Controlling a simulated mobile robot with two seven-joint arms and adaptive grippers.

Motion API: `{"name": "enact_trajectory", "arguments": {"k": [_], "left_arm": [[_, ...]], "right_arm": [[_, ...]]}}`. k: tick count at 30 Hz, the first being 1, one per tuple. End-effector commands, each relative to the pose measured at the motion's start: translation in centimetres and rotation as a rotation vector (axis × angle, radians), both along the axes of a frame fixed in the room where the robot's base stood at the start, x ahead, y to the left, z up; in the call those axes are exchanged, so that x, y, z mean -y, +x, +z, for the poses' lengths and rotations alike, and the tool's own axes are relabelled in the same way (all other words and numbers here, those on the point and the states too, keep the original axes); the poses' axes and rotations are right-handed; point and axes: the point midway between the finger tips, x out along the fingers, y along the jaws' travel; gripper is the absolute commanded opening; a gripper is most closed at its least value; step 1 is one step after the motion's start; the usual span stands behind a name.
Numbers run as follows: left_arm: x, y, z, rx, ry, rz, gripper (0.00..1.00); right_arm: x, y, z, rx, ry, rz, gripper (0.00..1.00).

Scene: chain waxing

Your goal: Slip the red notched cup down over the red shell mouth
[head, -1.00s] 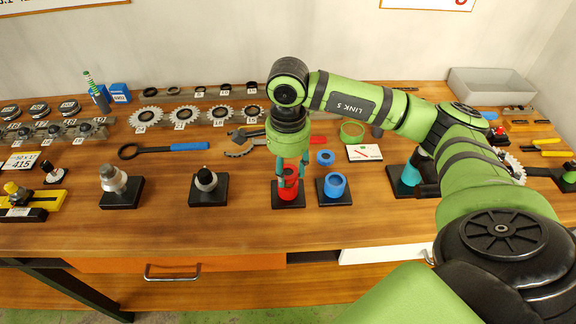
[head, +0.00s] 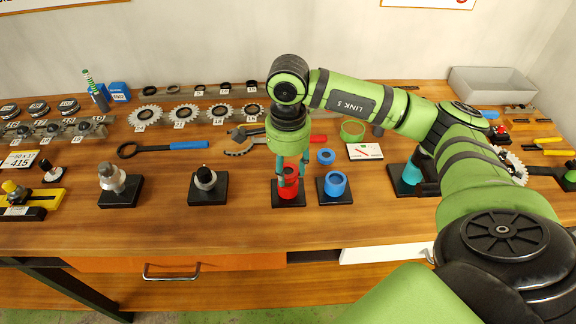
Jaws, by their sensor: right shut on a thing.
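My right gripper (head: 291,173) points straight down over a black square base (head: 288,202) at the middle of the bench. It is shut on a red piece, the red notched cup (head: 289,173), whose upper part is partly hidden by the fingers. Below it is the red shell (head: 288,190) on the black base. The cup and shell line up, and I cannot tell where one ends and the other begins, or how far the cup is over the mouth. My left gripper is not in view.
A blue shell (head: 335,184) on a black base stands close to the right, with a blue ring (head: 326,157) behind it. A dark knob on a base (head: 206,182) stands to the left. Wrenches and a row of sprockets (head: 185,115) lie behind. The bench front is clear.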

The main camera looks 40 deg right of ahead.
Motion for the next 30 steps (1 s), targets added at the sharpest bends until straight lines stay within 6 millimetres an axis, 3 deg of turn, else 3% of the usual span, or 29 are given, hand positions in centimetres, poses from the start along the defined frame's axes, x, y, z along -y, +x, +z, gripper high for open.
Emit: {"name": "enact_trajectory", "arguments": {"k": [30], "left_arm": [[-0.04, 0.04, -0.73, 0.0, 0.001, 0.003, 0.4]], "right_arm": [[-0.02, 0.02, -0.19, 0.001, 0.0, 0.0, 0.12]]}}
